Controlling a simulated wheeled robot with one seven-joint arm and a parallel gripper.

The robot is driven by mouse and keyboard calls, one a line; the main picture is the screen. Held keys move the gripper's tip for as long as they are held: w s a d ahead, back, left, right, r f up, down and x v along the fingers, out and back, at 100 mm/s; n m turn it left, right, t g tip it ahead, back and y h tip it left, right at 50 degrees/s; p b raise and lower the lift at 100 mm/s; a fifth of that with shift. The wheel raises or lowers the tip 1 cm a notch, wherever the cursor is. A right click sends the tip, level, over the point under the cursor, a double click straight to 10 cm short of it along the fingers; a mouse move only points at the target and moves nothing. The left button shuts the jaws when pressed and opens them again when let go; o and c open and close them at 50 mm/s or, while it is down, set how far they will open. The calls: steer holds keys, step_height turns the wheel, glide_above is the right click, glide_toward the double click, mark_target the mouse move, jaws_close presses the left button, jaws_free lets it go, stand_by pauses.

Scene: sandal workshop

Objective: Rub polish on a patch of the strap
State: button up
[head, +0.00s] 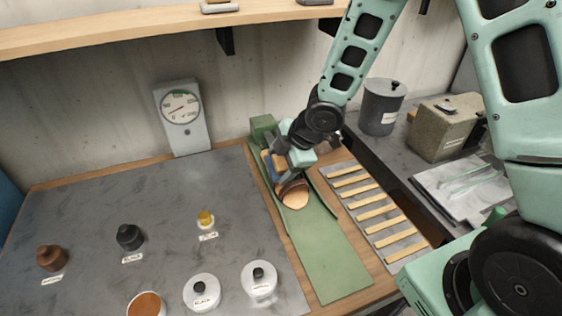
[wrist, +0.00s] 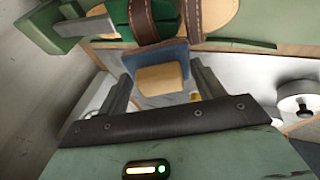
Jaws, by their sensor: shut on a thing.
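My gripper (wrist: 163,74) is shut on a small tan block with a blue pad (wrist: 158,56) on its far side. In the head view, my gripper (head: 282,158) is over the upper part of the sandal (head: 294,194), which lies on a long green mat (head: 325,250). In the wrist view, brown stitched straps (wrist: 145,20) cross the tan sandal at the top. The blue pad is close to the straps; I cannot tell whether it touches them. In the head view my gripper hides most of the straps. A green clamp-like block (head: 263,129) stands at the sandal's far end.
An open brown tin (head: 147,304) and white lids (head: 202,291) stand in front. A dial gauge (head: 183,118) stands behind. A slatted rack (head: 372,211) lies right of the mat.

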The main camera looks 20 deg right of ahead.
steer(key=shift+w+f+b, duration=0.2)
steer(key=shift+f+b, duration=0.1)
steer(key=shift+f, duration=0.2)
steer(key=shift+w+d+r+p, duration=0.1)
steer(key=shift+d+r+p, duration=0.1)
steer(key=shift+d+p, duration=0.75)
steer(key=shift+w+d+f+p, duration=0.15)
steer(key=shift+d+p, duration=0.4)
steer(key=shift+d, duration=1.35)
steer(key=shift+d+f, duration=0.1)
steer(key=shift+d, duration=0.15)
steer(key=shift+a+f+b, duration=0.1)
steer(key=shift+a+b, duration=0.3)
steer(key=shift+a, duration=0.35)
steer(key=shift+s+a+r+b, duration=0.15)
steer(key=shift+a+b, duration=0.3)
steer(key=shift+a, duration=0.75)
steer(key=shift+s+a+r+b, duration=0.15)
steer(key=shift+a+b, duration=0.3)
steer(key=shift+a, duration=0.75)
